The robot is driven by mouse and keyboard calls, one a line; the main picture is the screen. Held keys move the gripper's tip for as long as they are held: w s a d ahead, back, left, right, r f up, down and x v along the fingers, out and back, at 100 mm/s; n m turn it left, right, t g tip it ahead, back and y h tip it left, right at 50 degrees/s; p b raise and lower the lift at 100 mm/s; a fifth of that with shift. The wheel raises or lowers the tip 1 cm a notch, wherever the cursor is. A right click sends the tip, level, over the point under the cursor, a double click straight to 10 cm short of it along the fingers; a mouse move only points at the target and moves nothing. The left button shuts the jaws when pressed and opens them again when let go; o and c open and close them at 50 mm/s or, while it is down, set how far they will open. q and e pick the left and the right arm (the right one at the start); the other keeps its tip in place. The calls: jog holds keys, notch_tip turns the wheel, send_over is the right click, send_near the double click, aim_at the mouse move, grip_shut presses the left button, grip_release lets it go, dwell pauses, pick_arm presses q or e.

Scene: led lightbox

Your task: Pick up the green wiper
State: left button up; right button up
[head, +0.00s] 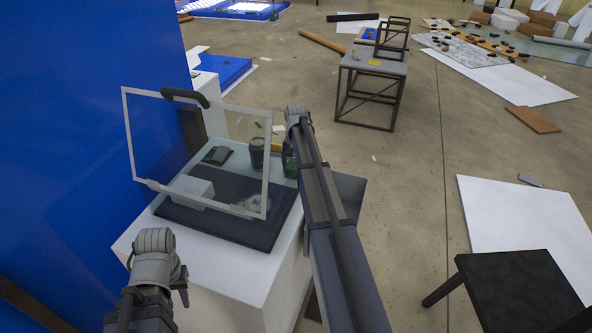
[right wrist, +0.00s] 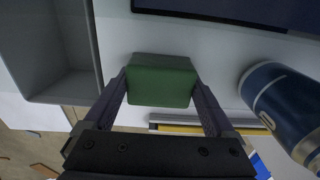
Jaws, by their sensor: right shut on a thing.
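The green wiper (right wrist: 160,82) is a green block between the two dark fingers of my right gripper (right wrist: 161,79) in the right wrist view. The fingers press on its two sides, over the white table top (right wrist: 118,35).
A framed clear panel (head: 197,150) with a dark handle stands tilted over a dark board (head: 235,228). A dark blue cylinder (right wrist: 283,103) stands close right of the wiper in the right wrist view. A grey open bin (right wrist: 52,88) is to its left.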

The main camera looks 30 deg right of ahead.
notch_tip(320, 180, up, 10)
jog(key=p, duration=1)
jog(key=o, duration=0.8)
jog(key=c, duration=0.6)
